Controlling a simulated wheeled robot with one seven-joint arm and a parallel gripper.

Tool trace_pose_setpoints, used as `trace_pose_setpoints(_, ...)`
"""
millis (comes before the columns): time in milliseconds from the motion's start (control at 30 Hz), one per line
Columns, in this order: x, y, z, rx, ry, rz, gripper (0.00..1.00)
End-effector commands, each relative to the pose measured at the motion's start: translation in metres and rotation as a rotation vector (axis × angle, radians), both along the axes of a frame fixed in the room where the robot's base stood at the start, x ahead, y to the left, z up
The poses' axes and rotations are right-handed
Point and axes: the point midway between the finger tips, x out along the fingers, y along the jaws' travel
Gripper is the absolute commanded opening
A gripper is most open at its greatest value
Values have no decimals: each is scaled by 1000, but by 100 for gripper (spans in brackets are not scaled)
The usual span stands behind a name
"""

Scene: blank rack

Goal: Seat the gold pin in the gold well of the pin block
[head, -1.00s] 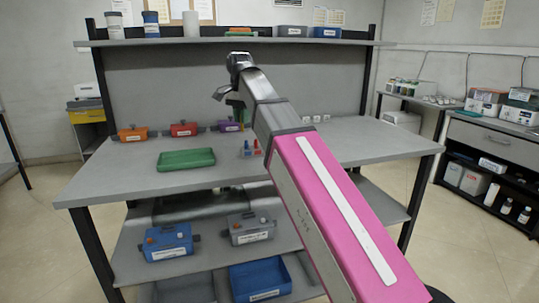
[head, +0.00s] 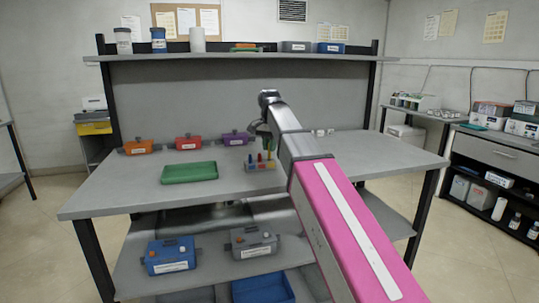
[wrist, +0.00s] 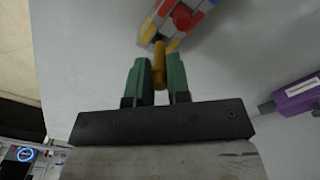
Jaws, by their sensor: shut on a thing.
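The pin block (head: 260,166) stands on the bench, right of the green tray (head: 188,172). A red pin and a blue pin stand up from it in the head view. In the wrist view the block (wrist: 196,28) is at the top, with coloured patches and a round red pin top (wrist: 182,17). My gripper (wrist: 160,75) has green fingers and is shut on the gold pin (wrist: 159,62), whose far end reaches the block's near edge in that view. I cannot tell whether they touch. My gripper (head: 268,141) is close above the block's right end. I cannot make out the gold well.
An orange box (head: 138,147), a red box (head: 189,142) and a purple box (head: 236,138) line the back of the bench. The purple box shows at right in the wrist view (wrist: 297,95). Small white items (head: 322,133) lie behind my arm. The bench's front left is clear.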

Motion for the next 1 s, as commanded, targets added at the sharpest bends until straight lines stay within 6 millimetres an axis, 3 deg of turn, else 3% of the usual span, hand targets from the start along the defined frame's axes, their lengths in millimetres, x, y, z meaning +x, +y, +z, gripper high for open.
trace_pose_setpoints(233, -1, 0, -32, 0, 1, 0, 0)
trace_pose_setpoints(633, -1, 0, -37, 0, 0, 0, 0)
trace_pose_setpoints(667, -1, 0, -36, 0, 0, 0, 27)
trace_pose_setpoints(700, 0, 0, -36, 0, 0, 0, 40)
trace_pose_setpoints(1000, 0, 0, -35, 0, 0, 0, 43)
